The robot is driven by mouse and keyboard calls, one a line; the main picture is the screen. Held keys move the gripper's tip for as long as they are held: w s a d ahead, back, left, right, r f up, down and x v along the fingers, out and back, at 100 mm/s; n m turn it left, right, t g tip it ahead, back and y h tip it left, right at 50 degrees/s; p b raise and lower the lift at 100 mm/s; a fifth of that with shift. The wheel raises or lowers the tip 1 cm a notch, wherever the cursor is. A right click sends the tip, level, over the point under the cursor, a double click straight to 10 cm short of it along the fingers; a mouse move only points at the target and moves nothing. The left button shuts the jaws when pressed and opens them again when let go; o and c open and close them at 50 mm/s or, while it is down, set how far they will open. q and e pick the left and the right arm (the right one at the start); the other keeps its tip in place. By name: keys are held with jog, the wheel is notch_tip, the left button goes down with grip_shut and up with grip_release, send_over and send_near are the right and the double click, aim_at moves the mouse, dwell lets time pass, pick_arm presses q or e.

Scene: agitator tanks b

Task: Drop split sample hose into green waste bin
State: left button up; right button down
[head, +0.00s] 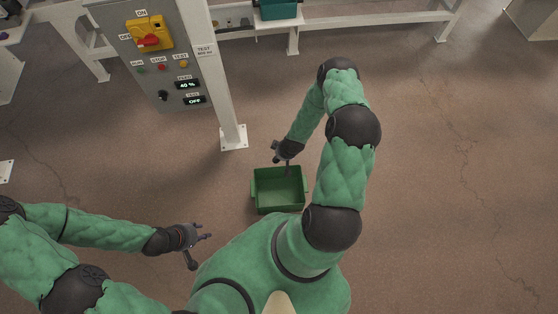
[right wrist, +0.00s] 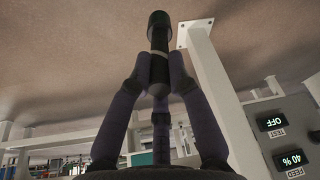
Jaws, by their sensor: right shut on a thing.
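The green waste bin (head: 278,196) stands on the floor in the middle of the head view, open at the top, and its visible inside looks empty. My right gripper (head: 288,160) is above the bin's far edge, pointing down. In the right wrist view its fingers (right wrist: 158,75) are shut on a dark, tube-like piece with a lighter band, the sample hose (right wrist: 159,35). The split in the hose cannot be made out. In the head view the hose shows only as a small dark strip over the bin. My left gripper (head: 205,233) is open and empty, left of the bin.
A grey control panel (head: 165,60) with a red and yellow switch stands at upper left, on a white post (head: 233,135) bolted to the floor just behind the bin. A white frame (head: 375,22) runs along the back. The floor at right is clear.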

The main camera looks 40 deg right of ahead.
jog(key=s+a+f+g, duration=0.3)
jog(key=f, duration=0.3)
jog(key=shift+a+g+p, duration=0.3)
jog(key=shift+f, duration=0.1)
